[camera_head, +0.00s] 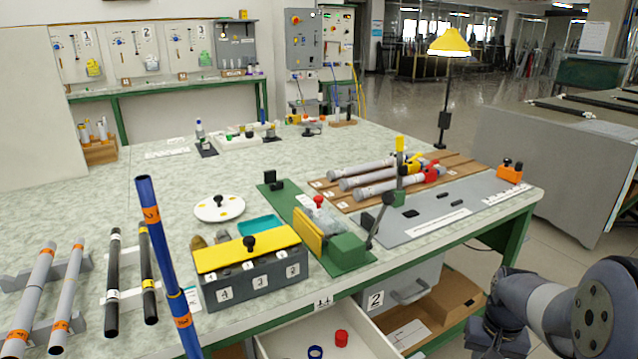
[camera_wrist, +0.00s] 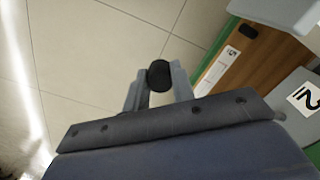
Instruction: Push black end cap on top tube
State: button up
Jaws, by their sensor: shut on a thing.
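In the wrist view my gripper (camera_wrist: 158,80) is shut on a round black end cap (camera_wrist: 159,73), held between the fingertips over the tiled floor. In the head view my arm comes in at the lower right, off the bench's front edge; the cap cannot be made out there. Several grey tubes lie side by side on a slotted brown board at the right of the bench. The farthest, top tube (camera_head: 358,166) is apart from my gripper. Yellow and red fittings sit around the tubes' right ends, so those ends are partly hidden.
A green fixture with a lever (camera_head: 346,250) stands in front of the board. A blue pole (camera_head: 163,245) rises at the left foreground. An open drawer (camera_head: 385,318) holds blue and red rings. A yellow lamp (camera_head: 449,43) stands behind the board. A dark grey box with yellow lid (camera_head: 250,285) is central.

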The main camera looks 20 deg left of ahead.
aim_at(149, 198)
jog(key=k+j+z, duration=0.1)
jog(key=z, duration=0.3)
jog(key=k+z, duration=0.2)
jog(key=z, duration=0.2)
jog(key=k+z, duration=0.2)
jog(key=z, duration=0.2)
jog(key=k+z, duration=0.15)
jog(key=z, duration=0.2)
jog(key=k+z, duration=0.35)
jog(key=k, duration=0.15)
jog(key=k+u, duration=0.1)
jog(key=u, duration=0.25)
jog(key=j+u, duration=0.1)
jog(key=u, duration=0.25)
jog(key=k+j+u, duration=0.1)
jog(key=u, duration=0.25)
